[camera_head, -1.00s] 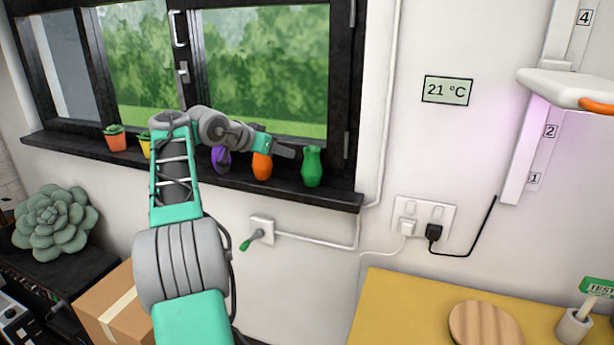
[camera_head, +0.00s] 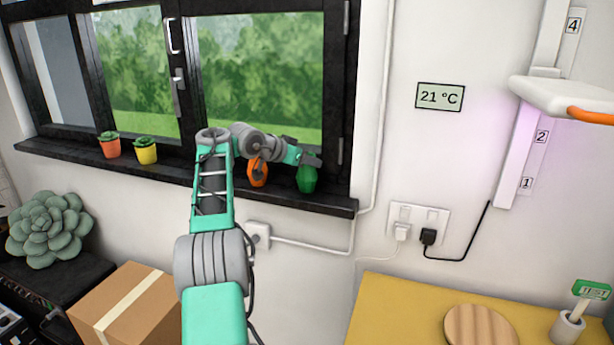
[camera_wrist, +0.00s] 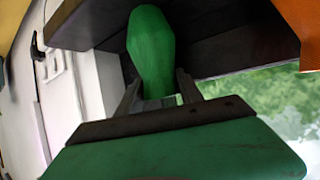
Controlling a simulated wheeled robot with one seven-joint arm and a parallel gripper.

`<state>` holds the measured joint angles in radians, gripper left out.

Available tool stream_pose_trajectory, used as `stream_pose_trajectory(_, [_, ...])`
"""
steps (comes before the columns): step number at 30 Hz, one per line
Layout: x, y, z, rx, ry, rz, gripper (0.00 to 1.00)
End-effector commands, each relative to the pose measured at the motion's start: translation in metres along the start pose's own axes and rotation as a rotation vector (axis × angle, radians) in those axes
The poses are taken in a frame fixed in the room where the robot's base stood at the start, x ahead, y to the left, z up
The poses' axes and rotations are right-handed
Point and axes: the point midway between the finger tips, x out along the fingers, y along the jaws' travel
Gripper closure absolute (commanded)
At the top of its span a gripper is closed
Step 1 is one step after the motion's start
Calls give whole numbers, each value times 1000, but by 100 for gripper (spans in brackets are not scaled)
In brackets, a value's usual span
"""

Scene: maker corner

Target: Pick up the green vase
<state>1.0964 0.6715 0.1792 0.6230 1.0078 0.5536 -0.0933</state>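The green vase (camera_head: 306,179) stands upright at the right end of the black window sill. My gripper (camera_head: 312,160) is at its top, covering the vase's neck and rim in the head view. In the wrist view, the vase (camera_wrist: 151,50) appears upside down. My gripper's two fingers (camera_wrist: 158,84) stand on either side of its narrow neck. They look open, with the neck between them; whether either finger touches it is hard to tell.
An orange vase (camera_head: 257,174) stands just left of the green one, partly behind my arm. Potted plants in an orange pot (camera_head: 110,149) and a yellow pot (camera_head: 146,154) stand further left. The window sill (camera_head: 330,204) ends just right of the green vase.

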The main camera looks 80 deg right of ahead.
Motion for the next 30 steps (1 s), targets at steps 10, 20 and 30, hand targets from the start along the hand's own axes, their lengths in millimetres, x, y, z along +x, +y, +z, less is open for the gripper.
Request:
stream_pose_trajectory(10, [0,0,0,0,0,0,87])
stream_pose_trajectory(20, [-1,0,0,0,0,0,100])
stream_pose_trajectory(30, [-2,0,-3,1,1,-1,100])
